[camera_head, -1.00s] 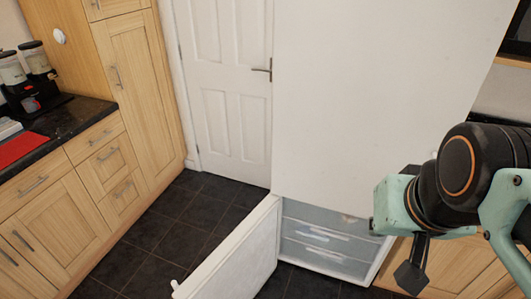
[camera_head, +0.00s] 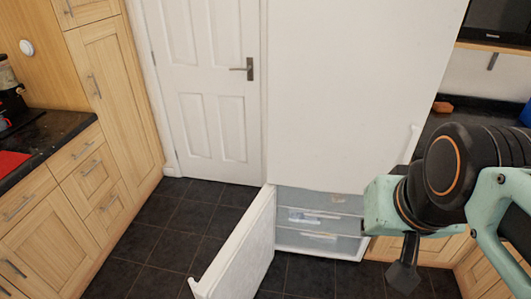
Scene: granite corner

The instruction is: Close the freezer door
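The white freezer door (camera_head: 236,252) stands open at the bottom of a tall white fridge-freezer (camera_head: 355,90). It swings out toward me from its hinge on the left, with its inner face turned to the right. The freezer compartment shows drawers (camera_head: 318,222) with clear fronts. My gripper (camera_head: 403,277) hangs at the right, in front of and to the right of the compartment, apart from the door. Its fingers look dark and foreshortened, so I cannot tell whether they are open or shut. I see nothing held in it.
Wooden cabinets (camera_head: 60,230) with a dark worktop run along the left. A white room door (camera_head: 208,100) stands behind, left of the fridge. Dark floor tiles (camera_head: 150,240) are clear left of the freezer door. More wooden cabinets (camera_head: 440,250) stand at the right behind my arm.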

